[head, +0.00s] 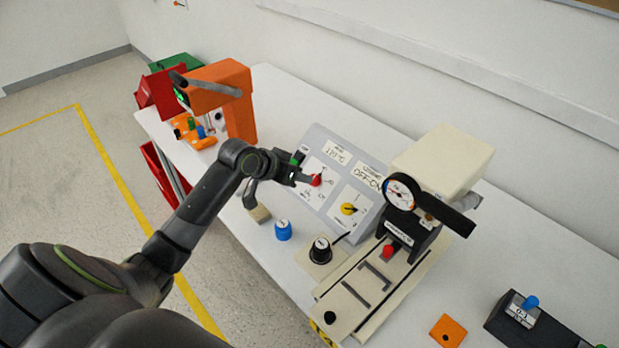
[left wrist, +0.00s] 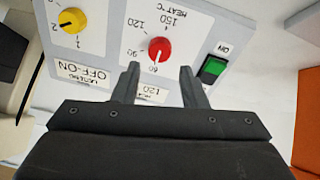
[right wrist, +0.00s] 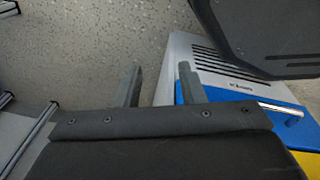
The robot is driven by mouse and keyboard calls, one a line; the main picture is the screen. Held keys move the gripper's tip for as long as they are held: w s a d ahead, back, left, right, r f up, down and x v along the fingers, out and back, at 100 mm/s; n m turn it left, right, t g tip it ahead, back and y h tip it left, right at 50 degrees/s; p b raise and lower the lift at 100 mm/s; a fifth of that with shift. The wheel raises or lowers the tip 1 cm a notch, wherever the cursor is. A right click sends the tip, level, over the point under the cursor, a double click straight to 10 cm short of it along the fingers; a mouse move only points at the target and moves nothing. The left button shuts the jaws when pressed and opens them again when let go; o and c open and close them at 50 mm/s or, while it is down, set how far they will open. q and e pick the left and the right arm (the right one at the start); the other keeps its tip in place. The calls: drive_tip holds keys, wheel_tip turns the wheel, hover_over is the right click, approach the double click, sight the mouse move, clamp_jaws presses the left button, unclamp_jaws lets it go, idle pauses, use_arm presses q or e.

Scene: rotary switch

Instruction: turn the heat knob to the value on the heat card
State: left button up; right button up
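The red heat knob (left wrist: 159,48) sits on a light grey panel (head: 333,197); it also shows in the head view (head: 316,180). Its white pointer appears to face the 60 mark. The dial also shows 90, 120 and 150. The heat card (left wrist: 151,91) appears to read 120; in the left wrist view its writing is upside down. My left gripper (left wrist: 159,68) is open, its fingertips in front of the panel on either side of the knob in the picture. Contact with the knob cannot be told. My right gripper (right wrist: 159,68) is open and empty, over the floor.
A yellow knob (left wrist: 72,20) and a green ON switch (left wrist: 213,68) flank the heat knob. A blue-topped knob (head: 283,229) and a black knob (head: 320,250) stand before the panel. A gauge press (head: 443,165) stands right, an orange machine (head: 230,85) left.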

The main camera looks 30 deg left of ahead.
sight(315, 180)
use_arm(q)
drive_tip(key=shift+x, duration=3.1)
drive_tip(key=shift+s, duration=0.1)
drive_tip(key=shift+c, duration=0.3)
drive_tip(key=c, duration=0.6)
drive_tip(key=shift+c, duration=0.2)
